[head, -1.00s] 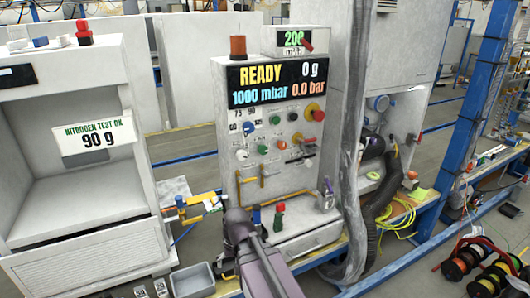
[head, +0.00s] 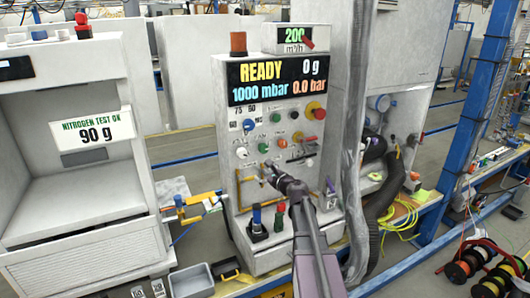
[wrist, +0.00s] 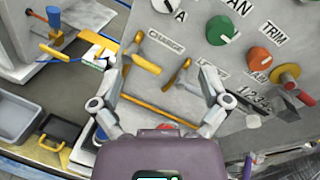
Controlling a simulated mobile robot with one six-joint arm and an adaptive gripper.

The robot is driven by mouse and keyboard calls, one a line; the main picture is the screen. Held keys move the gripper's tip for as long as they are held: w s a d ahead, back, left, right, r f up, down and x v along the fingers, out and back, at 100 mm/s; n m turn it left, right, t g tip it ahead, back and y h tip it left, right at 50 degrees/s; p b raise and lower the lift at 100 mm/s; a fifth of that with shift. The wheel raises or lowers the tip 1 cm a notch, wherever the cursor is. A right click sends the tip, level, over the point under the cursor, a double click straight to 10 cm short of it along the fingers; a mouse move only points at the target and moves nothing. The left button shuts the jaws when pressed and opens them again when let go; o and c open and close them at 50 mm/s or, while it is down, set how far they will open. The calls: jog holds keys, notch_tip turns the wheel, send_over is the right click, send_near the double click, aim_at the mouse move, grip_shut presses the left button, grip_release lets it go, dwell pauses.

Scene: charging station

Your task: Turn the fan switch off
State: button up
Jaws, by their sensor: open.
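The grey control panel (head: 225,150) carries several knobs and labels. A green knob (wrist: 220,30) shows at the top of the wrist view, and also in the head view (head: 263,147). A label ending in "AN" (wrist: 239,8) sits just above it, cut off by the frame edge; I cannot tell for certain that this knob is the fan switch. My gripper (wrist: 163,75) is open and empty. In the head view, my gripper (head: 268,170) is in front of the panel, below the knobs.
An orange knob (wrist: 258,58) and a red-and-yellow knob (wrist: 286,75) sit right of the green one. A white knob (head: 242,153) is left of it. Blue (head: 257,222) and red-topped (head: 280,212) items stand on the ledge below. A thick grey hose (head: 356,150) hangs at the right.

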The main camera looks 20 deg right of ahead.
aim_at(265, 149)
jog(key=d+r+m+t+h, duration=0.1)
jog(key=d+m+h, duration=0.1)
jog(key=d+m, duration=0.3)
jog(key=shift+w+d+r+m+t+h, duration=0.3)
jog(key=shift+d+h, duration=0.1)
jog(key=shift+d, duration=0.6)
jog(key=w, duration=1.3)
jog(key=shift+w+a, duration=0.25)
jog(key=shift+w, duration=0.15)
jog(key=c, duration=1.1)
